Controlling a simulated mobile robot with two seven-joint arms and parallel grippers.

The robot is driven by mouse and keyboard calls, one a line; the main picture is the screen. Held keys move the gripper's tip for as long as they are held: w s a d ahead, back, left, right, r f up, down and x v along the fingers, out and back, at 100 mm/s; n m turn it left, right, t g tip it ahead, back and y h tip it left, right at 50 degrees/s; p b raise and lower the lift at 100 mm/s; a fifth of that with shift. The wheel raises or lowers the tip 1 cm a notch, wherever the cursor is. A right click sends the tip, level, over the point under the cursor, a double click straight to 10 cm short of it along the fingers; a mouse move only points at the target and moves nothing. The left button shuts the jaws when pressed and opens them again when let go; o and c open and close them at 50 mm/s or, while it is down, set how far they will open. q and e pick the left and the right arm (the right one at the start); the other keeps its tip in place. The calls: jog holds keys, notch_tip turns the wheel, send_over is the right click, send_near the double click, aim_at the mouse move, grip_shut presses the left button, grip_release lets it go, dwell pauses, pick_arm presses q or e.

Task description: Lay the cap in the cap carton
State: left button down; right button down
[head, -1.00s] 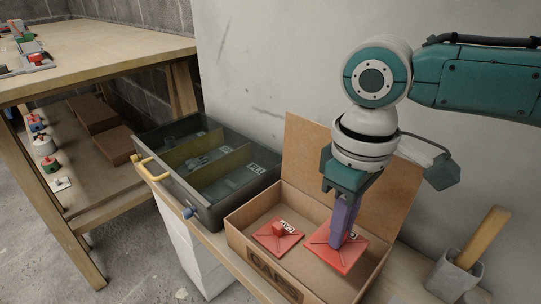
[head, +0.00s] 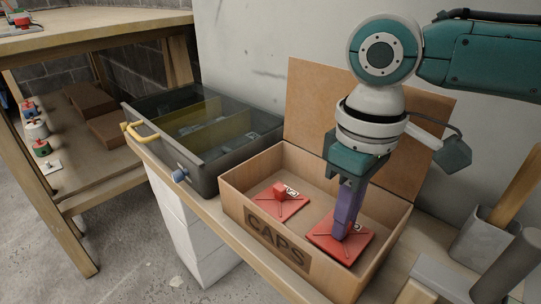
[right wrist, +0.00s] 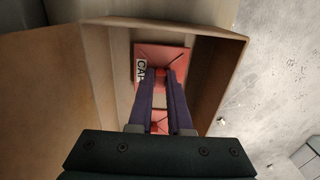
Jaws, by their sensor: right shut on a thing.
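The cap carton (head: 232,205) is an open cardboard box with CAPS on its front and its lid flap standing up behind. My right gripper (head: 339,234) reaches down into it, shut on the raised knob of a square red cap (head: 356,250) with a white label. This cap is flat at the right side of the carton, at or very close to the floor; I cannot tell if it touches. A second red cap (head: 290,207) lies to its left. In the right wrist view the fingers meet at the held cap (right wrist: 178,54). My left gripper is out of view.
A dark divided drawer bin (head: 207,168) with a yellow handle stands left of the carton. A grey holder (head: 478,240) with a wooden piece stands at the right. A wooden shelf bench (head: 75,195) with several small parts is at the far left.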

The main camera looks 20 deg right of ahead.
jog(key=shift+f, duration=0.55)
dwell(0.6)
jog(key=c, duration=0.8)
grip_release()
jog(key=shift+o, duration=0.2)
jog(key=shift+r, duration=0.1)
notch_tip(320, 180, up, 6)
jog(key=p, duration=0.7)
jog(key=shift+p, duration=0.35)
notch_tip(320, 180, up, 4)
jog(key=p, duration=0.5)
